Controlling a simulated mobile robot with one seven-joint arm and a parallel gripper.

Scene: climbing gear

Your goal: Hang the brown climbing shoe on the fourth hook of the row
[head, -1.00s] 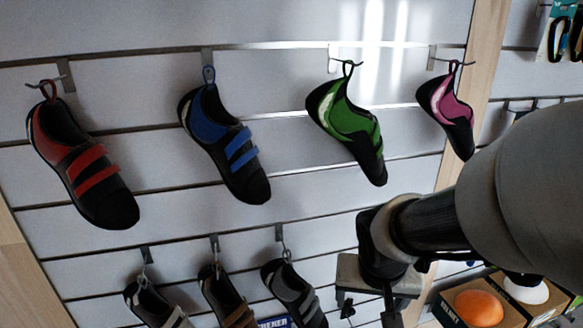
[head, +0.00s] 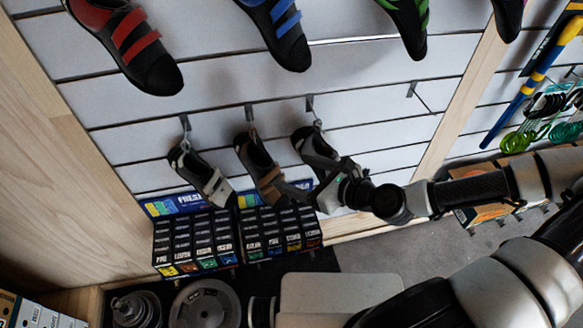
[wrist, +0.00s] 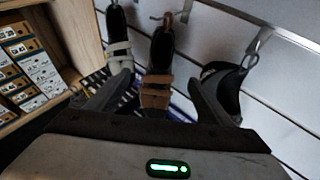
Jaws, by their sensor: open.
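The brown climbing shoe (head: 267,178), dark with brown straps, hangs by its loop on the second hook of the lower row. The fourth hook (head: 424,99), at the right of that row, is bare. My gripper (head: 298,183) is open in front of the row, by the brown and grey shoes. In the wrist view my gripper (wrist: 153,96) has its fingers spread to either side of the brown shoe (wrist: 157,82), with no visible grip on it. How far the shoe reaches between the fingers is unclear.
A shoe with pale straps (head: 201,177) hangs left of the brown one. A grey-black shoe (head: 312,147) hangs close on its right, partly hidden by my gripper. Small boxes (head: 195,240) stand below. Wall around the fourth hook is clear.

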